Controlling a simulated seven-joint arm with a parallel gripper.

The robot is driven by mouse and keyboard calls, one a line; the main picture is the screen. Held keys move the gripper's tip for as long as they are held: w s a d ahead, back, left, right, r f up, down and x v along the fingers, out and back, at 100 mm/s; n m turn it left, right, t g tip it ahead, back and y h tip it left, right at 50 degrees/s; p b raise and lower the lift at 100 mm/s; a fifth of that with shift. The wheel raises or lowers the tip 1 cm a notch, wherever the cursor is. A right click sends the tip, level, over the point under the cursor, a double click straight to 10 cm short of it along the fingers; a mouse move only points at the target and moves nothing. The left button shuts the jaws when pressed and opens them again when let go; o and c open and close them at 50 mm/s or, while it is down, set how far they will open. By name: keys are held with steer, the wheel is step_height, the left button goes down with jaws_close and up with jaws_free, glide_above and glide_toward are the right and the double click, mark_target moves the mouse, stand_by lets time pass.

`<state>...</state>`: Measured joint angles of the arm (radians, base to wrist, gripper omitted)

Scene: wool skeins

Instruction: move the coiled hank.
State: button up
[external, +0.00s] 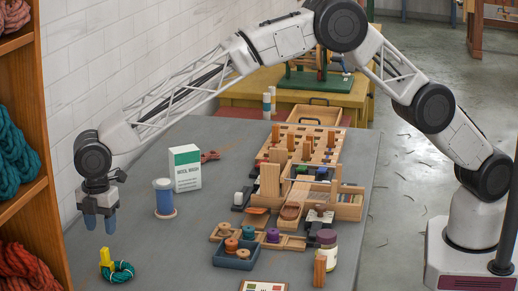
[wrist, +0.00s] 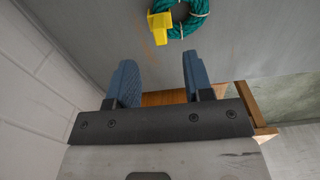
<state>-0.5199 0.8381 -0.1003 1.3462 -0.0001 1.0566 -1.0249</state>
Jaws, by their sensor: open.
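The coiled hank (external: 121,272) is a small green ring of twisted yarn with a yellow tag (external: 105,258) standing at its left side. It lies on the grey table near the front left corner. In the wrist view the hank (wrist: 196,18) shows at the top edge, partly cut off, with its yellow tag (wrist: 160,27) to the left. My gripper (external: 99,222) is above the table, a little above the hank in the external picture and apart from it. Its two blue fingers (wrist: 157,80) are spread with nothing between them.
A blue spool (external: 163,197) and a white and green box (external: 187,168) stand to the right of my gripper. A wooden shelf with yarn (external: 17,160) is at the left. Trays of small parts (external: 238,258) fill the table's right side. The grey table (external: 165,250) is bare around the hank.

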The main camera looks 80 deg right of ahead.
mark_target(104, 249)
steer(key=shift+a+f, duration=0.1)
steer(key=shift+f, duration=0.1)
stand_by(0.3)
steer(key=shift+f, duration=3.8)
jaws_close()
